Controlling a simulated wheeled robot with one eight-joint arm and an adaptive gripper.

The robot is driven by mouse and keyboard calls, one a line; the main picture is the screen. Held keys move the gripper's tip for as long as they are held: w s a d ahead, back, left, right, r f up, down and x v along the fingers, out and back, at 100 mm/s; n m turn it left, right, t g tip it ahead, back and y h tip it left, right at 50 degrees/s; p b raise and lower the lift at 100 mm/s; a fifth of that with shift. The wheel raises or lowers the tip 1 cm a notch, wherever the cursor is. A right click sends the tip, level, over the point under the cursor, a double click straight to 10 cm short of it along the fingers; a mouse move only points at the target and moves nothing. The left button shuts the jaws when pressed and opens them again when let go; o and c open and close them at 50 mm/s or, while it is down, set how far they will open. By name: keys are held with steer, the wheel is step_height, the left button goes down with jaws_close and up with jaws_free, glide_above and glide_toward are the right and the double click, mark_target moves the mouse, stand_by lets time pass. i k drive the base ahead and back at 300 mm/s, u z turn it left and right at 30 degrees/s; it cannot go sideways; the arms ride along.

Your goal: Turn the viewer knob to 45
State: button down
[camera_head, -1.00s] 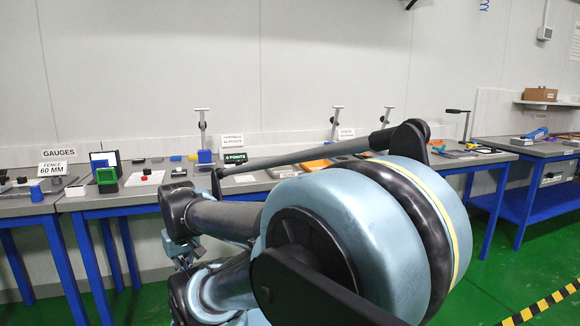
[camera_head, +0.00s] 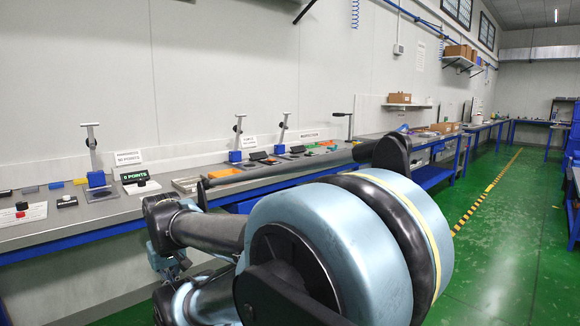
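I cannot single out the viewer or its knob with certainty; no reading of 45 can be made out. A small green-lettered display (camera_head: 135,176) on the left bench seems to read 0 POINTS, with a dark device (camera_head: 142,187) below it. A small black device (camera_head: 67,202) and a white plate with a red knob (camera_head: 22,207) lie farther left. Blue-based stands with T-shaped tops rise from the bench, one at left (camera_head: 92,140) and two near the middle, (camera_head: 238,135) and (camera_head: 283,130). My own arm fills the lower middle; my gripper cannot be made out.
The long grey bench (camera_head: 30,235) with blue edging runs along the wall. An INSPECTION sign (camera_head: 309,134) stands near its far end. Green floor (camera_head: 490,260) lies open at right, with a yellow-black stripe (camera_head: 470,208). Blue racking (camera_head: 562,125) stands at far right.

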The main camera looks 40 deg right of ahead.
mark_target(23, 205)
steer(key=u, duration=0.35)
steer(key=k, duration=0.75)
steer(key=u, duration=0.25)
steer(key=i, duration=0.95)
